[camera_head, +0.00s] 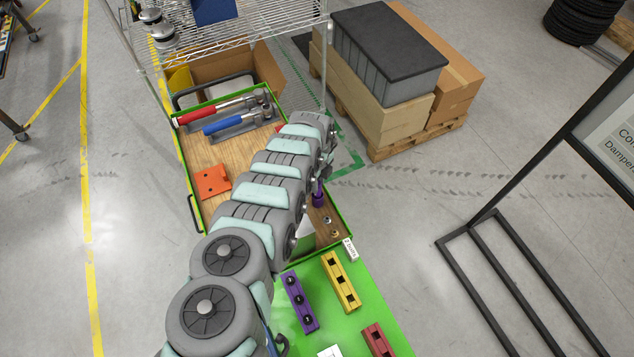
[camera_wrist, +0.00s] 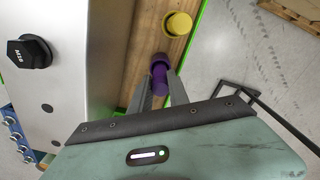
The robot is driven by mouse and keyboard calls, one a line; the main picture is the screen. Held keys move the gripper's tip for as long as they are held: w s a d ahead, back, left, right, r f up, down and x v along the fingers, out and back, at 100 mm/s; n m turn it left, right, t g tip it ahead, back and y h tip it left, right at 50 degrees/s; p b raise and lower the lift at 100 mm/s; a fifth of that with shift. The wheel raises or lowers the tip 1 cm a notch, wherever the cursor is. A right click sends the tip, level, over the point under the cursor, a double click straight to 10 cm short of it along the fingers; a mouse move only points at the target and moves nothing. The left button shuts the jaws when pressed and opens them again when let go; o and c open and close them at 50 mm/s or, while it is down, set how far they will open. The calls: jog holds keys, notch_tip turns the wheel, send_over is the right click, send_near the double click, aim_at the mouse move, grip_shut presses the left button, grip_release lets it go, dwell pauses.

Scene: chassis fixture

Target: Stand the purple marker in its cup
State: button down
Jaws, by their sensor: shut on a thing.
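The purple marker (camera_wrist: 159,86) is between the two fingers of my gripper (camera_wrist: 160,98) in the wrist view, and the gripper is shut on it. A wider, round purple piece (camera_wrist: 160,60), which looks like the purple cup, shows just beyond the marker. The two overlap in this view, and I cannot tell whether the marker is inside the cup. In the head view a small purple shape (camera_head: 318,194) shows beside my arm, over the wooden surface; my arm hides most of the gripper there.
A yellow round piece (camera_wrist: 178,24) stands beyond the purple one. A metal block with a black bolt (camera_wrist: 30,51) is close on the left. In the head view, hammers (camera_head: 215,108) and an orange plate (camera_head: 212,181) lie on the wooden top. Purple (camera_head: 299,302) and yellow (camera_head: 341,281) blocks lie on green.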

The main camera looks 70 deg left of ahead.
jog(key=c, duration=1.2)
grip_release()
jog(key=shift+o, duration=0.2)
jog(key=shift+r, duration=0.15)
notch_tip(320, 180, up, 9)
jog(key=p, duration=0.7)
